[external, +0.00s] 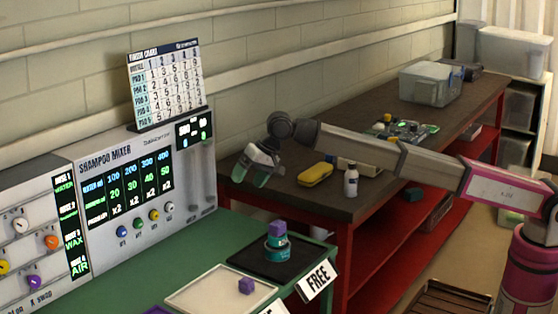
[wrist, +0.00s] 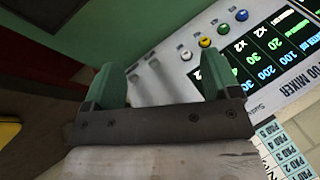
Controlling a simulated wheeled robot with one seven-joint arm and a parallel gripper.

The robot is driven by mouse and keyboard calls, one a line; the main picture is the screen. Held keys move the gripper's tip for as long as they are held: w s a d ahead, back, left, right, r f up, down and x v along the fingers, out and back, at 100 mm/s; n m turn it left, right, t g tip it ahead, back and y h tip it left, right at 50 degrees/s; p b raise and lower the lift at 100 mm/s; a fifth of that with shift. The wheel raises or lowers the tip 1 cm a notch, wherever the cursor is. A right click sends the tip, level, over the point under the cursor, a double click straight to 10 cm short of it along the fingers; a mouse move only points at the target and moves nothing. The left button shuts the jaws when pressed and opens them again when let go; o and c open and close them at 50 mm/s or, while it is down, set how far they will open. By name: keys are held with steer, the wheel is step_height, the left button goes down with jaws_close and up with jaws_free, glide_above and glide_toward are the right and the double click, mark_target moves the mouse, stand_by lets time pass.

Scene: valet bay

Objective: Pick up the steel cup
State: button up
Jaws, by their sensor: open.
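I cannot make out a steel cup for certain in either view. My gripper (external: 250,175) hangs in the air in front of the right end of the shampoo mixer panel, near the left end of the brown bench. Its two green fingers are apart with nothing between them; the wrist view shows the open gripper (wrist: 162,82) too, with the tilted mixer panel (wrist: 180,60) beyond it.
The brown bench (external: 330,205) holds a yellow item (external: 315,175) and white bottle (external: 351,181).

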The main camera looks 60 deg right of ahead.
steer(key=w+d+r+m+t+h, duration=0.1)
steer(key=w+d+m+t, duration=0.3)
steer(key=d+m, duration=0.75)
steer(key=w+d+m+t+h, duration=0.2)
steer(key=w+d+m, duration=0.4)
steer(key=d+m, duration=0.55)
steer(key=w+d+r+m+t+h, duration=0.1)
steer(key=w+d+m+t, duration=0.3)
steer(key=d+m, duration=0.8)
steer(key=f, duration=0.4)
steer(key=d+f+n, duration=0.1)
steer(key=f, duration=0.3)
steer(key=f+n+g, duration=0.1)
steer(key=f, duration=0.3)
steer(key=shift+w+d, duration=0.2)
steer(key=shift+w, duration=0.1)
steer(key=x, duration=0.5)
steer(key=shift+w, duration=0.1)
steer(key=c, duration=1)
